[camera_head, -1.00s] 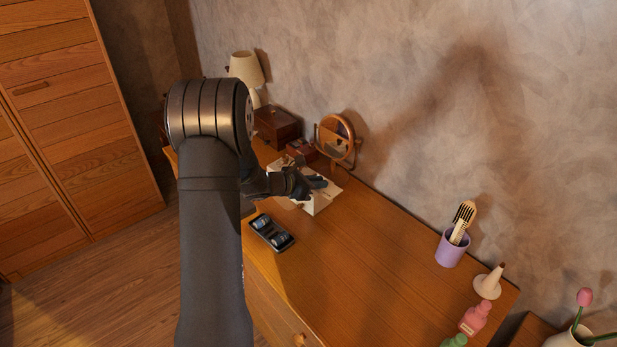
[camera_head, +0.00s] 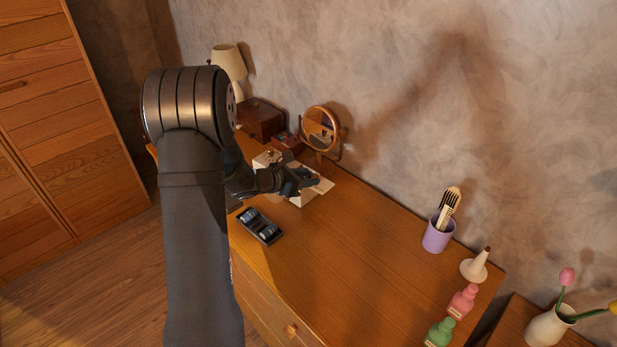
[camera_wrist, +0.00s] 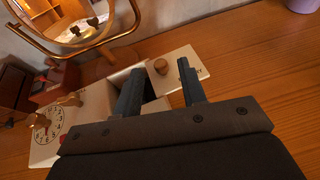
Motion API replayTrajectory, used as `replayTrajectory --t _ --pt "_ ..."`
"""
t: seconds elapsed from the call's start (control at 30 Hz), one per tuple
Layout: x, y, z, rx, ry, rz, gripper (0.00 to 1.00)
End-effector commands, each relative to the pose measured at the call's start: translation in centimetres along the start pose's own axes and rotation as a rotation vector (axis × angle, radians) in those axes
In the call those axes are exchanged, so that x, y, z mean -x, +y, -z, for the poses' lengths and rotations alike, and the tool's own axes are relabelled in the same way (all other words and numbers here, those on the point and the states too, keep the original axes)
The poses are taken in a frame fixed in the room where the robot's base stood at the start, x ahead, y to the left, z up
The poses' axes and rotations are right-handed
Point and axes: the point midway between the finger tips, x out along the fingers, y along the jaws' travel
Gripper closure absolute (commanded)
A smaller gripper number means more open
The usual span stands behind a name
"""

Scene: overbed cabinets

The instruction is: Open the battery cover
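A white box with a clock dial (camera_wrist: 45,132) stands on the dresser, and part of it shows in the head view (camera_head: 263,160). To the left of the cover, a dark compartment (camera_wrist: 119,76) shows, so the cover looks set off to the right. My gripper (camera_wrist: 162,72) is open, its two fingers apart on either side of the knob; I cannot tell whether they touch it. In the head view my gripper (camera_head: 308,182) is over the box. A black tray with batteries (camera_head: 260,226) lies in front.
A round wooden mirror (camera_head: 320,130) stands close behind the box, with a dark wooden chest (camera_head: 260,119) and a lamp (camera_head: 229,62) further left. The dresser's middle is clear.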

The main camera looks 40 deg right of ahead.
Motion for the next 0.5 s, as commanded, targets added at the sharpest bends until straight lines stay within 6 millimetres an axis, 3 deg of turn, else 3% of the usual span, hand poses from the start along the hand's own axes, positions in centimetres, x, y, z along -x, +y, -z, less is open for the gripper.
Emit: replayTrajectory --t 0.5 --pt "12.0 0.1 -0.1 0.001 -0.001 -0.006 0.62"
